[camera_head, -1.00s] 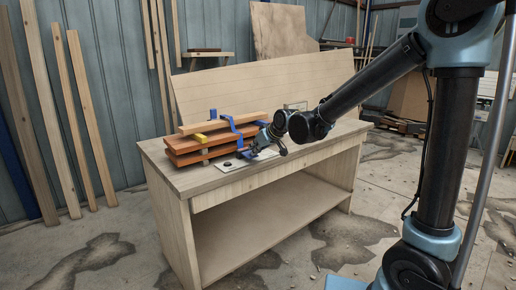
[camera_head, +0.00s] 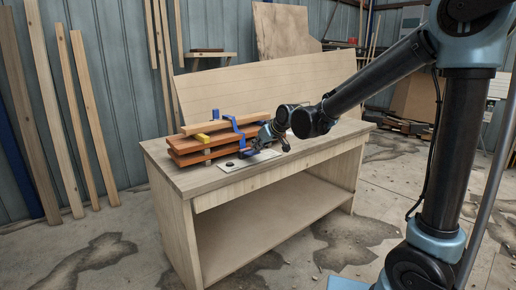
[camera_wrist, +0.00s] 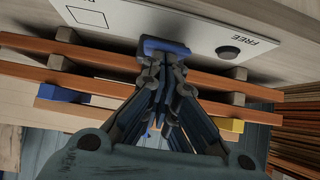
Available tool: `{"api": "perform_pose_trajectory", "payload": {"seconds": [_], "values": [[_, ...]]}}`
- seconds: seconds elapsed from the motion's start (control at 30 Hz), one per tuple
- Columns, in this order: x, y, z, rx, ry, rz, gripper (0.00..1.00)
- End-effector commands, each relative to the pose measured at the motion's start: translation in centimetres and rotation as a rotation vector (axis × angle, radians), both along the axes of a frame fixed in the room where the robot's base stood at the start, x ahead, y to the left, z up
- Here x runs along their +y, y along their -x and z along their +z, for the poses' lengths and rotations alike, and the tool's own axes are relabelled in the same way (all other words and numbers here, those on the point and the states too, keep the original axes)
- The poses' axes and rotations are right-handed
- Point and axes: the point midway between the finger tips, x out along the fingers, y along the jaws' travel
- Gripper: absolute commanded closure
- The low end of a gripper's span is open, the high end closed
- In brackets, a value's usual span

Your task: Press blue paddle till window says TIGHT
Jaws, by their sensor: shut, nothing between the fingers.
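The blue paddle (camera_wrist: 165,47) shows in the wrist view at the edge of a white plate (camera_wrist: 190,25), beside the stacked boards. My gripper (camera_wrist: 163,65) is shut, with its fingertips at the paddle. They overlap its near edge in the picture; I cannot tell whether they press on it. The plate bears the word FREE beside a round black spot (camera_wrist: 229,52). An outlined window (camera_wrist: 87,16) is on the plate's other side, with lettering cut off by the frame; I cannot read TIGHT anywhere. In the head view, my gripper (camera_head: 247,151) is low over the bench by the plate (camera_head: 250,162).
Reddish boards (camera_head: 190,152) are stacked with spacers on the wooden bench (camera_head: 250,180), with a blue clamp (camera_head: 236,126) and a yellow piece (camera_head: 202,138). A wide panel (camera_head: 260,88) stands behind. The bench's right end is clear.

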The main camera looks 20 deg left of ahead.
Motion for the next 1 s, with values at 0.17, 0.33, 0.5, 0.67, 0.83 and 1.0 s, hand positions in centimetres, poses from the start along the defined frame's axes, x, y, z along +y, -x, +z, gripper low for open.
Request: {"api": "perform_pose_trajectory", "payload": {"seconds": [0.17, 0.33, 0.5, 0.67, 0.83, 1.0], "values": [[0.0, -0.1, 0.5, 0.0, 0.0, 0.0, 1.0], [0.3, -0.4, 2.5, 0.001, 0.0, -0.002, 1.0], [-0.1, -0.2, 4.9, 0.001, 0.0, -0.002, 1.0], [-1.3, 0.4, 6.9, 0.001, 0.0, -0.003, 1.0], [-2.6, 1.1, 9.1, 0.001, -0.001, -0.005, 1.0], [-3.6, 1.6, 10.9, 0.001, -0.001, -0.006, 1.0]]}}
